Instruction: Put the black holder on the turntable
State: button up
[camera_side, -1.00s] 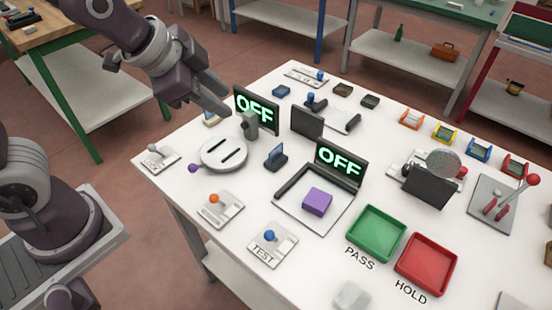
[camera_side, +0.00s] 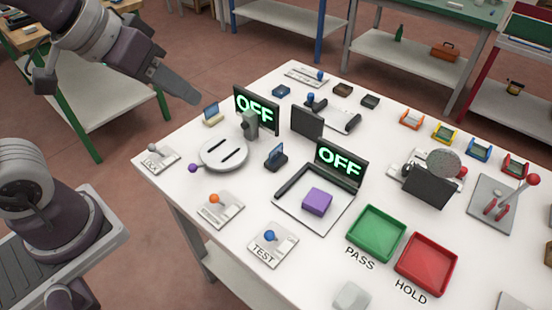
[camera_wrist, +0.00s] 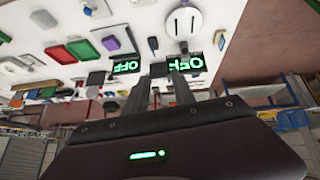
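The black holder (camera_side: 276,157) stands upright on the white table with a blue plate in it, just right of the turntable. The turntable (camera_side: 223,154) is a light round disc with two dark slots and nothing on it; a purple knob (camera_side: 193,168) is at its left edge. The turntable also shows in the wrist view (camera_wrist: 184,20). My gripper (camera_side: 182,88) is in the air beyond the table's left edge, up and left of the turntable, apart from both. In the wrist view its two fingers (camera_wrist: 160,78) are spread, with nothing seen between them.
A second OFF screen (camera_side: 340,164), a purple block (camera_side: 317,201) and green (camera_side: 376,232) and red (camera_side: 426,263) trays are rightward.

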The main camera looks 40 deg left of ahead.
jog(key=w+d+f+n+t, duration=0.1)
jog(key=w+f, duration=0.3)
jog(key=w, duration=0.6)
jog(key=m+t+y, duration=0.1)
jog(key=m+t, duration=0.1)
jog(key=t, duration=0.3)
send_over(281, 144)
jog(key=w, duration=0.1)
notch_tip(281, 144, down, 12)
jog(key=r, duration=0.1)
jog(key=f, duration=0.5)
jog(key=s+f, duration=0.1)
jog(key=f, duration=0.2)
jog(key=shift+f, duration=0.25)
jog(key=shift+w+f+t, duration=0.15)
jog(key=shift+w+f, duration=0.25)
jog(key=shift+w, duration=0.2)
jog(key=shift+w+f+t, duration=0.15)
jog(key=shift+w+f, duration=0.2)
jog(key=shift+w, duration=0.25)
jog(key=shift+w+f, duration=0.1)
jog(key=shift+w, duration=0.2)
grip_shut()
